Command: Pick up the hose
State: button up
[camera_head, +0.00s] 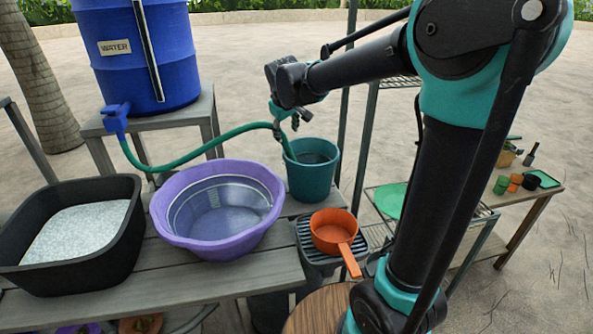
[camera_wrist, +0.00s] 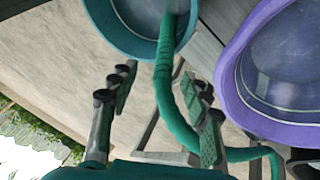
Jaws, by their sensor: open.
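The green hose (camera_head: 200,151) runs from the blue tap on the water barrel to the teal bucket (camera_head: 312,178), and its free end hangs inside the bucket. My gripper (camera_head: 286,121) is above the bucket's left rim, at the hose's bend. In the wrist view my gripper (camera_wrist: 163,90) is open, with one finger on each side of the hose (camera_wrist: 166,80). The hose passes between the fingers with visible gaps, then curves under the right finger. The bucket (camera_wrist: 103,28) is at the top there. Whether the palm touches the hose cannot be told.
A purple basin (camera_head: 170,232) with a sieve and a black tub (camera_head: 128,225) of pale material stand on the bench. The blue water barrel (camera_head: 185,55) stands behind. An orange pan (camera_head: 333,232) sits right of the basin. Open ground lies beyond.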

jog(key=shift+s+a+x, duration=0.1)
jog(key=shift+s+x, duration=0.05)
jog(key=shift+x, duration=1.75)
jog(key=shift+s+a+x, duration=0.1)
jog(key=shift+s+x, duration=0.1)
jog(key=shift+x, duration=1.7)
jog(key=shift+f, duration=0.2)
jog(key=shift+c, duration=0.3)
grip_shut()
jog(key=shift+r, duration=0.1)
notch_tip(320, 180, up, 19)
notch_tip(320, 180, up, 10)
send_over(286, 141)
jog(key=a, duration=0.3)
jog(key=shift+w+a+r, duration=0.1)
jog(key=shift+a+r, duration=0.05)
